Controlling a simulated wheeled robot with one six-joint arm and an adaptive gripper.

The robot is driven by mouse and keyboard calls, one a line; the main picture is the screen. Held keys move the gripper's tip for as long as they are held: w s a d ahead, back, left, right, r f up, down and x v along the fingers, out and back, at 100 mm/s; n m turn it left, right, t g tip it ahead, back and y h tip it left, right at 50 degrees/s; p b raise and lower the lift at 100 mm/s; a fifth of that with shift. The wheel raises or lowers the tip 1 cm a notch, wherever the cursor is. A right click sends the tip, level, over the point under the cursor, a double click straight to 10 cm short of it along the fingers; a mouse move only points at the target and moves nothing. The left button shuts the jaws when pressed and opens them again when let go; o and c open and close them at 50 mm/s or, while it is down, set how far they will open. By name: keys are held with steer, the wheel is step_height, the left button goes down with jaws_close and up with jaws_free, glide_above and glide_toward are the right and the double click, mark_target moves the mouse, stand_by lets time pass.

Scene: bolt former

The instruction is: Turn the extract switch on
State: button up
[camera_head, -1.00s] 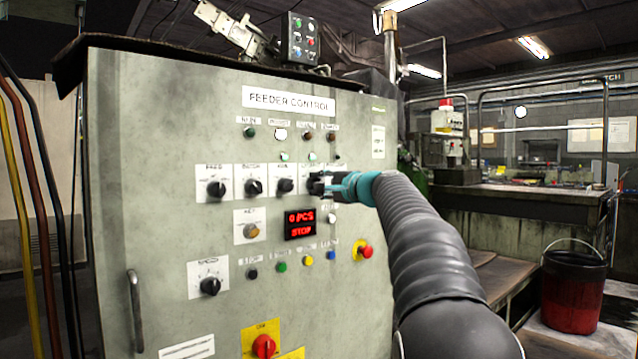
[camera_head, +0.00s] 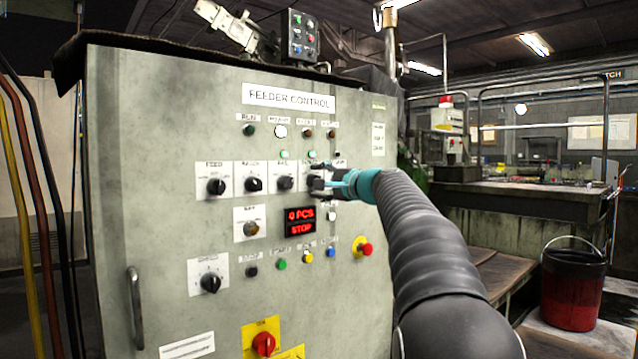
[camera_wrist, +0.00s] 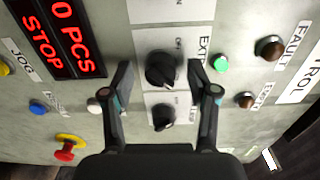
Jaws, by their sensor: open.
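The extract switch (camera_wrist: 161,70) is a black rotary knob on a white label plate whose lettering begins "EXTR" in the wrist view. My gripper (camera_wrist: 160,78) is open, with one finger on each side of this knob. I cannot tell whether the fingers touch it. The knob's exact pointer angle is hard to read. In the head view my gripper (camera_head: 330,184) is at the right end of the knob row and partly hides the extract switch (camera_head: 315,184). A second black knob (camera_wrist: 163,117) sits just below the extract switch in the wrist view, between the lower finger parts.
The grey feeder control cabinet (camera_head: 150,200) carries more knobs to the left. A red display (camera_head: 300,222) reads "0 PCS STOP". A red emergency button (camera_head: 366,250) sits below my gripper. A red bucket (camera_head: 572,290) stands on the floor at right.

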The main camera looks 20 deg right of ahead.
steer(key=v, duration=1.2)
